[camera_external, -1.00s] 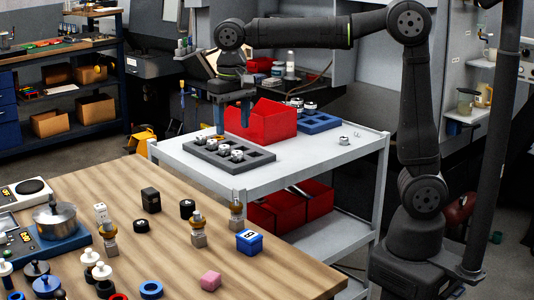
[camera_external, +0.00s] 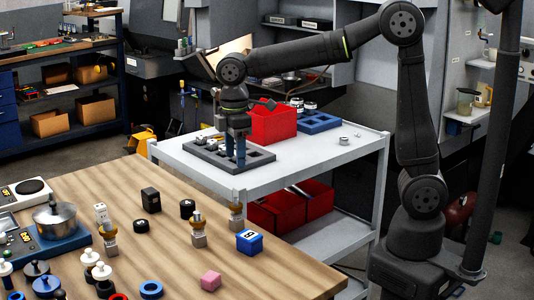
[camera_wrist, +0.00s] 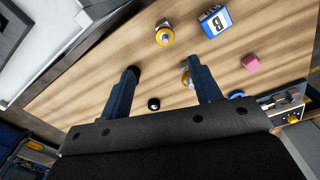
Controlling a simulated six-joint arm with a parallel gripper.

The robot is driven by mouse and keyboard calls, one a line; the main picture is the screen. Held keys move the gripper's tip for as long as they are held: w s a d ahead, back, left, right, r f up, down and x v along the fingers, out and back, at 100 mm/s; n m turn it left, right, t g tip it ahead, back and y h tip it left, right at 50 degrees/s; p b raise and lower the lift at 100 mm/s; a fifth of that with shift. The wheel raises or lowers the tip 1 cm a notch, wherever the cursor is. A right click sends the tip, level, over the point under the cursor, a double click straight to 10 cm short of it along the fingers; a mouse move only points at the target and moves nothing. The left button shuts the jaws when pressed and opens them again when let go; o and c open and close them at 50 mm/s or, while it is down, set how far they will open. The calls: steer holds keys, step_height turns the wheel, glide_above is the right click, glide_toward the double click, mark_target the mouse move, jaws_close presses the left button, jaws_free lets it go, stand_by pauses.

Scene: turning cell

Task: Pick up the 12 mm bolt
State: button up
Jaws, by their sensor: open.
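My gripper (camera_external: 236,160) points down over the grey compartment tray (camera_external: 262,156) on the white cart, its blue fingers low at the tray. In the wrist view its two fingers (camera_wrist: 163,70) stand apart with nothing between them. Several small metal parts (camera_external: 202,142) sit in the left part of the tray, partly hidden by my gripper. I cannot tell which of them, if any, is the 12 mm bolt. The wrist view shows the wooden table beyond the fingers, not the tray.
A red bin (camera_external: 272,124) and a blue tray (camera_external: 318,123) stand behind the grey tray. Small metal parts (camera_external: 344,141) lie at the cart's right. The wooden table (camera_external: 160,262) in front holds a blue box (camera_external: 250,242), a pink block (camera_external: 210,281) and several fixtures.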

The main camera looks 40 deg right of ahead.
mark_target(236, 206)
steer(key=shift+n, duration=0.4)
step_height(236, 206, down, 12)
steer(key=shift+f, duration=0.25)
steer(key=shift+s+a+f, duration=0.1)
steer(key=shift+f, duration=0.8)
steer(key=shift+s+a+f, duration=0.15)
steer(key=shift+f, duration=0.7)
steer(key=shift+s+a+f, duration=0.1)
steer(key=shift+f, duration=0.8)
steer(key=shift+c, duration=0.5)
jaws_close()
steer(key=shift+r, duration=0.1)
